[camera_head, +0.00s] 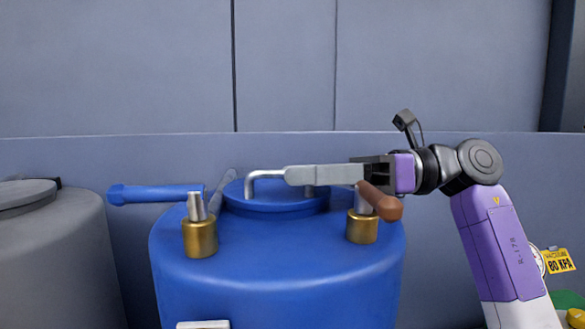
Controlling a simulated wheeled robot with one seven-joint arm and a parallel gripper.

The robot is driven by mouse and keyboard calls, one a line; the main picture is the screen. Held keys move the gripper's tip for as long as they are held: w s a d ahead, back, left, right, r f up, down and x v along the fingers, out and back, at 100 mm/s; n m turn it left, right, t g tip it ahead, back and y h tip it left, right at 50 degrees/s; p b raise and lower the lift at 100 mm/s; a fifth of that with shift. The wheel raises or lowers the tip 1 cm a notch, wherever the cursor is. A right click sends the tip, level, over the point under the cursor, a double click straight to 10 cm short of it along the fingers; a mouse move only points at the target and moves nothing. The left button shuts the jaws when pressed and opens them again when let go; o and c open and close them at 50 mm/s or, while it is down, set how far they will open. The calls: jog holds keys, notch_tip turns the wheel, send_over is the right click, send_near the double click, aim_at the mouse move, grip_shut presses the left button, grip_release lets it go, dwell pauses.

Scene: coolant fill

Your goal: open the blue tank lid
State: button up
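The blue tank (285,275) stands in the middle of the head view. Its round blue lid (272,205) sits on top and looks closed, with a bent metal bar handle (264,174) rising from it. My gripper (292,175) reaches in level from the right over the lid. Its grey fingers overlap the right part of the bar handle, whose right foot shows just below them. From this side the fingers line up as one, so I cannot tell whether they are open or shut, or whether they touch the bar.
A brass valve (200,239) with a blue handle (155,194) pointing left stands left of the lid. Another brass valve (361,227) with an orange-brown handle (380,202) stands right, close below my gripper. A grey tank (50,255) is at left. A grey wall is behind.

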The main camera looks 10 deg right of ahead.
jog(key=shift+a, duration=0.85)
grip_shut()
jog(key=shift+s, duration=0.1)
dwell(0.7)
